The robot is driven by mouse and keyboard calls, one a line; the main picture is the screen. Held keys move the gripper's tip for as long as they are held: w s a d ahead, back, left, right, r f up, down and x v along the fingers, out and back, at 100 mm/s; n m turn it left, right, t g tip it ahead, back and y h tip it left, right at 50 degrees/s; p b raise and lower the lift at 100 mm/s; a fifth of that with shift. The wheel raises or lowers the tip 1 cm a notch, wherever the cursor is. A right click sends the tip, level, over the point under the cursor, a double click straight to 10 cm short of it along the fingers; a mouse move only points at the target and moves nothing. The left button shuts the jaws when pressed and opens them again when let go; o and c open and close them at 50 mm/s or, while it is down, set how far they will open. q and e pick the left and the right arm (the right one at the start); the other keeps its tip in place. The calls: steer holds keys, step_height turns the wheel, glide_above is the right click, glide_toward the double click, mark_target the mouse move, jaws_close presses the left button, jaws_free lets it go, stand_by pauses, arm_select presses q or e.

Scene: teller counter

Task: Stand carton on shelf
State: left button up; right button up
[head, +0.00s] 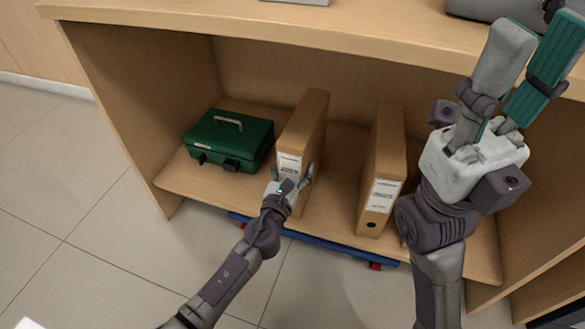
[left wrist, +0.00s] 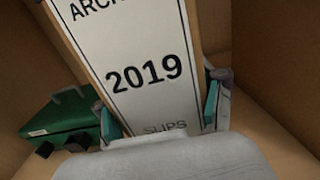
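Two tan archive cartons stand in the open bay under the counter. The left carton (head: 313,125) is upright near the middle of the low shelf (head: 335,198). Its white label reads "2019" in the left wrist view (left wrist: 145,75). My left gripper (head: 292,178) has one finger on each side of this carton's front, low down, and looks closed on it; the left wrist view shows both fingers (left wrist: 160,118) against its sides. The right carton (head: 388,150) stands upright to the right. My right gripper (head: 545,40) is raised at the right, fingers apart, empty.
A green case (head: 230,142) with a grey handle lies left of the left carton; it also shows in the left wrist view (left wrist: 65,125). A blue bar (head: 330,241) with red ends is under the shelf's front edge. The counter top (head: 200,15) overhangs the bay.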

arm_select(q)
steer(key=o, duration=0.5)
steer(key=shift+s+f, duration=0.1)
steer(key=shift+f, duration=0.15)
